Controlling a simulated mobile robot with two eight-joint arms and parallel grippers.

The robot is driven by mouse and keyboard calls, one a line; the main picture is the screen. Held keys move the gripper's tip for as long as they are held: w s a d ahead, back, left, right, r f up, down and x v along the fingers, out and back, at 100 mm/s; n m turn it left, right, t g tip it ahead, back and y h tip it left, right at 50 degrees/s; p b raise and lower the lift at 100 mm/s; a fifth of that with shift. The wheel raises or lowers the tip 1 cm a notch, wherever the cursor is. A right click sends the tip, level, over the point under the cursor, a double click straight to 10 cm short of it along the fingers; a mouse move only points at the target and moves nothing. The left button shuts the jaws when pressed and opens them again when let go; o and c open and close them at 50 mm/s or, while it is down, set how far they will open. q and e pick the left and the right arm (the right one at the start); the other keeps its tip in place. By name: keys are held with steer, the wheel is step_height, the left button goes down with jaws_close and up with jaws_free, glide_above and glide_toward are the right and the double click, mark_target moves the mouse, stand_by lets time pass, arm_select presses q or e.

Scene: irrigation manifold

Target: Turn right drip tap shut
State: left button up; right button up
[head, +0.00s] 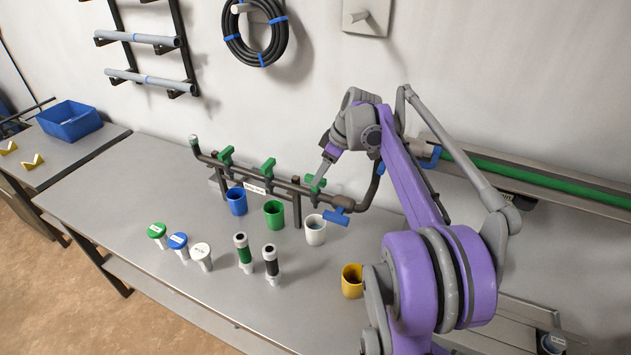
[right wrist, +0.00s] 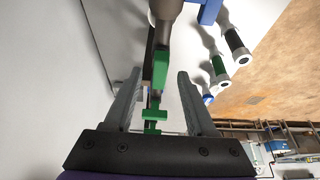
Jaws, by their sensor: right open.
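The right drip tap (head: 316,183) has a green handle and is the rightmost of three green-handled taps on the dark manifold pipe (head: 283,183). My right gripper (head: 322,174) is at this tap, reaching down from above right and partly covering it. In the right wrist view the open fingers (right wrist: 159,76) stand on either side of the green handle (right wrist: 160,70), with a visible gap to each finger. The handle looks long along the pipe there. The middle tap (head: 267,166) and left tap (head: 226,156) are further along the pipe. My left gripper is out of view.
Blue (head: 237,202), green (head: 274,214) and white (head: 315,230) cups stand below the taps. A yellow cup (head: 352,281) and several capped tubes stand in front. The table's front left is clear.

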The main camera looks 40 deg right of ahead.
steer(key=shift+x, duration=1.95)
jaws_close()
